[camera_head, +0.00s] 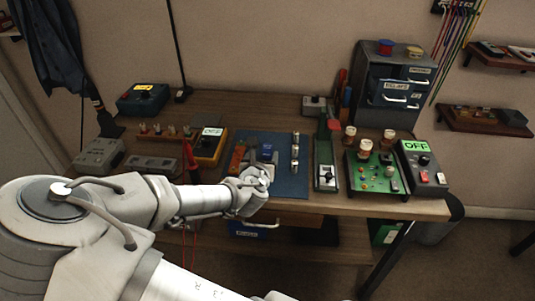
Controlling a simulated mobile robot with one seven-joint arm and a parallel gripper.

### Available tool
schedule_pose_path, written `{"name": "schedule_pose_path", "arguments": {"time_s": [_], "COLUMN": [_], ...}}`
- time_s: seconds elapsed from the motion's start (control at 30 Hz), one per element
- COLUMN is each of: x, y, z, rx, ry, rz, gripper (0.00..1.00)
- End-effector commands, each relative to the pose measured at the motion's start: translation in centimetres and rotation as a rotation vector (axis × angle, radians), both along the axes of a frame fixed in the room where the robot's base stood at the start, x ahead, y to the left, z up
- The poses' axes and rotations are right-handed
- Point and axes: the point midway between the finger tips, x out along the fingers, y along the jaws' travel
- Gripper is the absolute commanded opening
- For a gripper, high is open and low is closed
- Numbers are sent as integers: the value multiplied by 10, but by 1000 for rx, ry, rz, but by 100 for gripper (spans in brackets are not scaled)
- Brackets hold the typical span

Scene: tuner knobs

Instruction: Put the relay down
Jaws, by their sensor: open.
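My gripper (264,174) reaches over the front part of the blue mat (290,186) on the workbench. It is small in this view and its fingers are partly hidden by my wrist, but it is open. A small blue block (267,148), which may be the relay, is on the mat just beyond my gripper. I cannot tell whether the fingers touch it. Grey parts beside the block are too small to make out.
Silver cylinders (295,152) stand in a row on the mat's right. An orange-handled tool (238,157) lies left. A green circuit board (376,172) and a grey box reading OFF (422,168) stand at right. A yellow meter (210,147) stands left.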

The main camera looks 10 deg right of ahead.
Motion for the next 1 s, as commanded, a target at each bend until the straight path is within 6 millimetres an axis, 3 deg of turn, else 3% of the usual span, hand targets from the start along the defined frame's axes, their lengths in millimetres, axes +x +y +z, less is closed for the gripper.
{"name": "schedule_pose_path", "arguments": {"time_s": [0.3, 0.67, 1.0], "x": [45, 66, 99], "y": [-16, -23, -37], "z": [-21, -32, -50], "rx": [1, 1, 1], "ry": [1, 2, 2], "rz": [-3, -1, -1], "gripper": [72, 72, 72]}}
